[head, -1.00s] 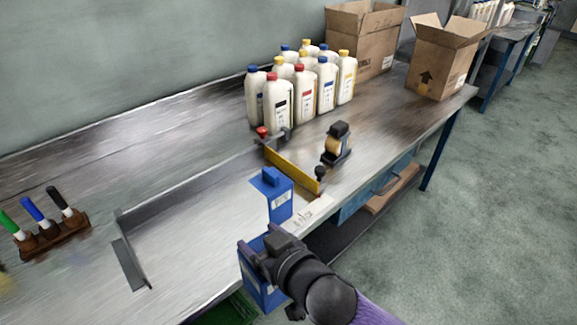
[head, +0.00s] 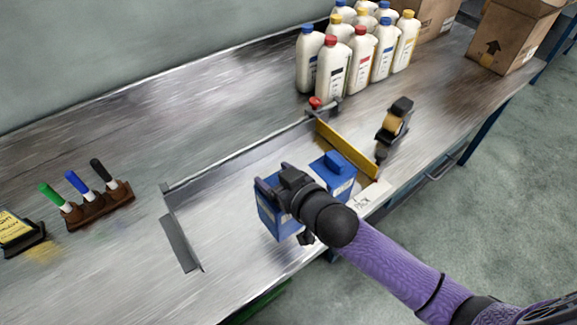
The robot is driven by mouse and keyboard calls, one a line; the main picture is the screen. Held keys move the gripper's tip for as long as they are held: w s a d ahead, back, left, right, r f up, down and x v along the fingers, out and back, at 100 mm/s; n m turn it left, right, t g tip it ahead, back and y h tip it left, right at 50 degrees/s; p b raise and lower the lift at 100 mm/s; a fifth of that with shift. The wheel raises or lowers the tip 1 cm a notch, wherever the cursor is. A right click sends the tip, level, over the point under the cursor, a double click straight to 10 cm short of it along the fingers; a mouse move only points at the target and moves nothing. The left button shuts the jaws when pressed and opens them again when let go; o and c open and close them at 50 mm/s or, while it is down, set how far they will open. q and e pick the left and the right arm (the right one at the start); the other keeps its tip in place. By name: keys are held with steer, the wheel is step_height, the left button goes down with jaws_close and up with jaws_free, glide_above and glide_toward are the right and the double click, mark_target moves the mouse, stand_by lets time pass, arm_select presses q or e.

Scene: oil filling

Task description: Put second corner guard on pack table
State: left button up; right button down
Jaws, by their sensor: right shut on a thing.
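My right gripper (head: 277,180) is shut on a blue corner guard (head: 277,219), a boxy blue piece with a pale label. It holds this guard over the front part of the pack table (head: 225,215); I cannot tell whether it touches the surface. The other blue corner guard (head: 341,178) stands just to the right, near the yellow bar, partly hidden by my gripper and wrist. My left gripper is not in view.
Grey metal rails (head: 181,243) and a yellow bar (head: 347,150) border the work area. A tape dispenser (head: 393,124), several white bottles (head: 334,73) and cardboard boxes (head: 511,38) stand behind on the right. A marker holder (head: 99,206) is at left.

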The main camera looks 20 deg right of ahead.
step_height(320, 180, down, 4)
steer(key=shift+f+b, duration=0.1)
steer(key=shift+b, duration=0.65)
jaws_free()
steer(key=r+p+v, duration=0.1)
steer(key=p+v, duration=0.2)
steer(key=v, duration=0.9)
steer(key=s+d+f+m+g+h, duration=0.1)
steer(key=s+d+f+g+h, duration=0.2)
steer(key=f, duration=0.8)
steer(key=s+d+f+g+h, duration=0.1)
steer(key=s+d+f+g, duration=0.3)
steer(key=f, duration=0.8)
steer(key=s+a+f+g, duration=0.1)
steer(key=s+f+g, duration=0.2)
steer(key=s, duration=0.7)
steer(key=s+a+f+g+h, duration=0.1)
steer(key=s+f+g, duration=0.2)
steer(key=s+f, duration=0.4)
steer(key=s, duration=0.3)
steer(key=shift+s, duration=0.25)
